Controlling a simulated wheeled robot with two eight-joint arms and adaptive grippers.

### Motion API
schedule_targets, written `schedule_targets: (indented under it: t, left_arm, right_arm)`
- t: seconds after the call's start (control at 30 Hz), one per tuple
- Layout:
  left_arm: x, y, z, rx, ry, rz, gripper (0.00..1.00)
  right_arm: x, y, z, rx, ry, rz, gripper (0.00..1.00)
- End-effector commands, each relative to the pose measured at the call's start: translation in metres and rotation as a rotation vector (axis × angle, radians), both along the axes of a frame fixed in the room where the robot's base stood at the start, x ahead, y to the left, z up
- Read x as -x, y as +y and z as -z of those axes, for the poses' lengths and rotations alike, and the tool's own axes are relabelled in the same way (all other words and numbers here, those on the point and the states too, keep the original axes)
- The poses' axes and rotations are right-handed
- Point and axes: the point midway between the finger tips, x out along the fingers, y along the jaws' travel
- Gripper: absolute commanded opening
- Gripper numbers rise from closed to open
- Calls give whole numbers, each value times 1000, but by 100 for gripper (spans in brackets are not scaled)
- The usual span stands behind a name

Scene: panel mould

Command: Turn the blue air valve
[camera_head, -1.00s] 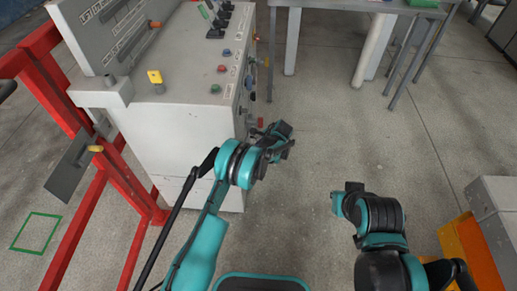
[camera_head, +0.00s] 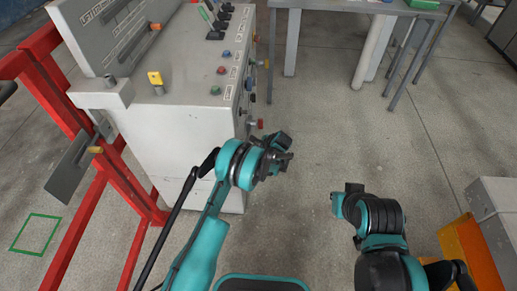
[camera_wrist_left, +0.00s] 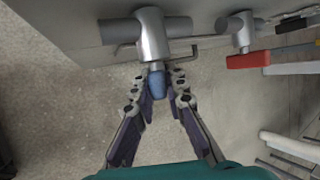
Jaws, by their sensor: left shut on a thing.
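The blue air valve shows in the left wrist view as a blue handle end (camera_wrist_left: 157,84) below a grey metal valve body (camera_wrist_left: 152,38) on the panel wall. My left gripper (camera_wrist_left: 160,88) is shut on this blue handle, with one finger on each side. In the head view, my left gripper (camera_head: 281,152) is beside the right side of the machine cabinet, and the blue handle cannot be made out there. My right gripper (camera_head: 342,202) is over open floor to the right, away from the cabinet. Its fingers are too unclear to tell their opening.
A second valve with a red handle (camera_wrist_left: 248,61) is to the right of the blue one. The grey cabinet (camera_head: 165,130) carries buttons and levers on top. A red frame (camera_head: 90,190) stands at left. An orange and grey unit (camera_head: 462,240) is at right. The floor between is clear.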

Motion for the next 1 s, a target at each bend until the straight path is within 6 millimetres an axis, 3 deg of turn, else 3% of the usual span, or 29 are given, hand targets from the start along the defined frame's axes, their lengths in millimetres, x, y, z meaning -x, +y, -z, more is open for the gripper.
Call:
schedule_targets:
  t: [0.5,1.0]
  left_arm:
    - [3,0,3,0,-353,0,0]
    - [3,0,3,0,-451,-1,0]
  right_arm:
    - [0,0,0,0,0,0,0]
    - [0,0,0,0,0,0,0]
